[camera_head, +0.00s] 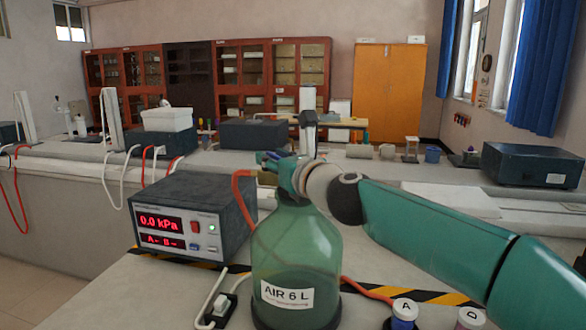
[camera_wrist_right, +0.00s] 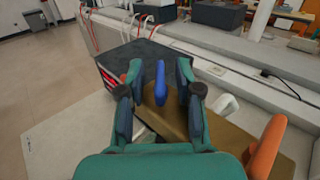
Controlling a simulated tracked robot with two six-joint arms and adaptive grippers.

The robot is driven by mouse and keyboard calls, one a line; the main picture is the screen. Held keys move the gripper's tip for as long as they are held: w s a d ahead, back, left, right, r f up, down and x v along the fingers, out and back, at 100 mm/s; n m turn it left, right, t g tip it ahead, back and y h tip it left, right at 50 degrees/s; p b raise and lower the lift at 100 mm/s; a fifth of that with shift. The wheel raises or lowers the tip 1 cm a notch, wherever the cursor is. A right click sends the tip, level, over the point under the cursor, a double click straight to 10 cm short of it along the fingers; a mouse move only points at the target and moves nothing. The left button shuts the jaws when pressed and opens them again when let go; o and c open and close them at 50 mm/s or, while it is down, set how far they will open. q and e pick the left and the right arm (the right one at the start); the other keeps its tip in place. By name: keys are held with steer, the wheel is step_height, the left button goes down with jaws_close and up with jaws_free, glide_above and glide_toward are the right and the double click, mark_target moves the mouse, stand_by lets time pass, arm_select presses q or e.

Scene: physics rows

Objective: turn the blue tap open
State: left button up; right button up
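The blue tap handle (camera_wrist_right: 160,83) stands upright in the right wrist view, between the two fingers of my right gripper (camera_wrist_right: 160,70). A gap shows on each side of it, so the fingers are open and apart from it. In the head view my right gripper (camera_head: 274,162) is above the neck of the green glass bottle (camera_head: 294,245) labelled AIR 6 L. My own wrist hides much of the tap fitting there. My left gripper is not in view.
A dark meter box (camera_head: 190,215) reading 0.0 kPa stands left of the bottle. An orange hose (camera_head: 241,192) runs up beside the bottle neck. White-capped items marked A (camera_head: 405,308) and D (camera_head: 472,317) stand at the front right.

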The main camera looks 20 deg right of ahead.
steer(key=shift+s, duration=0.15)
steer(key=s+d, duration=0.2)
steer(key=s, duration=0.9)
steer(key=shift+s+d, duration=0.15)
steer(key=shift+d, duration=0.05)
steer(key=shift+f, duration=0.1)
